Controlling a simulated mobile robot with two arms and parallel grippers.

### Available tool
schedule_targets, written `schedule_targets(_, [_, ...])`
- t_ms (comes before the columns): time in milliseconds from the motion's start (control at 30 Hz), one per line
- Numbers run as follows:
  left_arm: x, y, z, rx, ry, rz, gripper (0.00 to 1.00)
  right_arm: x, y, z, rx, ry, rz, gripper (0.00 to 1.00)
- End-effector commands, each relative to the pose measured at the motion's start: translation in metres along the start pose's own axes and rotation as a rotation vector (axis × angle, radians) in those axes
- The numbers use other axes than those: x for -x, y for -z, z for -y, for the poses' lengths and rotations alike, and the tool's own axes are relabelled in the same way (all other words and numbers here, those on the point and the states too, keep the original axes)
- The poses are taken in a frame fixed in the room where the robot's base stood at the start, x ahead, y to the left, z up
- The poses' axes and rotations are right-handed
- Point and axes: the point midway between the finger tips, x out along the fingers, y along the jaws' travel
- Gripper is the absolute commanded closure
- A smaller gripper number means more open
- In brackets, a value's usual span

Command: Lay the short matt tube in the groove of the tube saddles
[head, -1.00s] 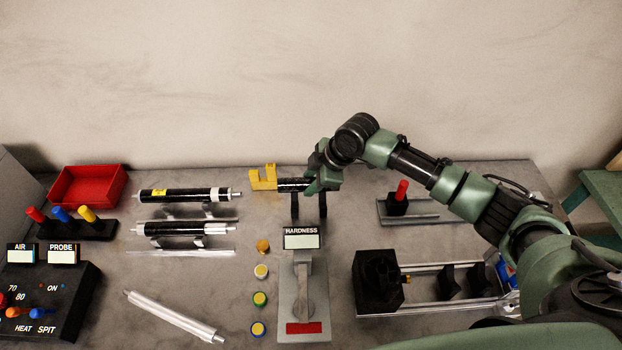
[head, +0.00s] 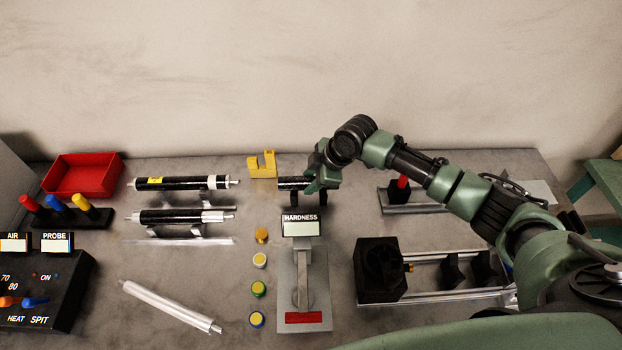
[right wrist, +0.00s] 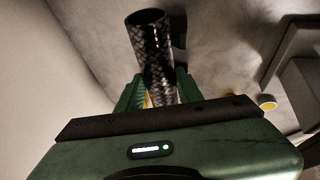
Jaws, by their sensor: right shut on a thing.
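The short matt tube (head: 291,183) is dark, with a woven pattern that shows in the right wrist view (right wrist: 150,45). My right gripper (head: 316,181) is shut on its right part; the tube lies level and sticks out to the left. Two dark upright pieces behind the hardness stand, which look like the tube saddles (head: 294,198), are at the tube and partly hidden by it and my gripper. I cannot tell whether the tube touches them. My left gripper is not in view.
A yellow bracket (head: 262,168) stands just left of the tube. The hardness stand (head: 302,265) is in front. Two longer dark tubes (head: 180,184) lie on a rack at left. A silver tube (head: 170,306) lies at front left. A black block with rails (head: 380,271) stands right.

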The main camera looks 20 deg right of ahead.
Motion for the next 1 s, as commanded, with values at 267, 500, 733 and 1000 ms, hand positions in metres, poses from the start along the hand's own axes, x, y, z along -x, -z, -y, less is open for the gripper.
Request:
schedule_targets(267, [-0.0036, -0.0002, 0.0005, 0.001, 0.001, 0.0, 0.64, -0.0055, -0.002, 0.0015, 0.0, 0.0, -0.001, 1.0])
schedule_targets(500, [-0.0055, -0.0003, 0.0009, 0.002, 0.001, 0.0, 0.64, -0.0088, -0.0034, 0.0023, 0.0, 0.0, -0.001, 0.59])
schedule_targets(733, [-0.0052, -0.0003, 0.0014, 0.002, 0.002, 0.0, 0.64, -0.0085, -0.0034, 0.0023, 0.0, 0.0, 0.0, 0.39])
schedule_targets(1000, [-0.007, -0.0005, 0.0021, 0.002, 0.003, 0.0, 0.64, -0.0008, -0.0045, 0.0016, 0.0, -0.002, 0.0, 0.39])
